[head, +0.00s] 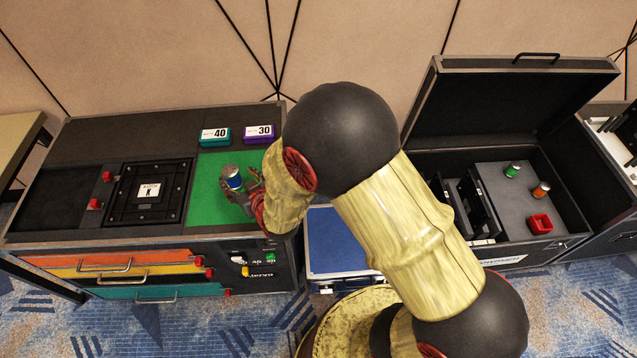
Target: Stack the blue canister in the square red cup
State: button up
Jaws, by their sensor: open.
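A blue canister (233,176) with a pale top stands on the green mat (205,190) on the left case top. My gripper (241,186) is at its right side, with the fingers close around or beside it. The gripper is open; whether a finger touches the canister cannot be told, and part of the gripper is hidden by my arm. The square red cup (540,224) sits at the front right of the grey surface inside the open black case on the right, well away from my gripper.
A green canister (512,170) and an orange canister (541,189) stand behind the red cup. A teal box (215,135) and a purple box (259,133) lie behind the mat. A blue-topped case (335,245) sits between the two cases. The right case's raised lid (510,100) stands behind its interior.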

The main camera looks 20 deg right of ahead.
jog(key=s+d+r+g, duration=0.2)
jog(key=d+r, duration=0.2)
jog(key=r, duration=0.7)
jog(key=s+d+r+g, duration=0.1)
jog(key=s+d+r, duration=0.2)
jog(key=s+r, duration=0.1)
jog(key=s+d+r+m+g+h, duration=0.1)
jog(key=s+d+r, duration=0.2)
jog(key=s, duration=0.4)
jog(key=s+d+r+g+h, duration=0.1)
jog(key=s+d+r, duration=0.2)
jog(key=s, duration=0.3)
jog(key=shift+r+m+g, duration=0.3)
jog(key=shift+r, duration=0.6)
jog(key=shift+o, duration=0.7)
jog(key=s+d+r+g, duration=0.1)
jog(key=s+d, duration=0.1)
jog(key=s, duration=0.8)
jog(key=shift+s+d+r+m+g+h, duration=0.3)
jog(key=shift+s+d+r+g+h, duration=0.1)
jog(key=shift+w+r, duration=0.1)
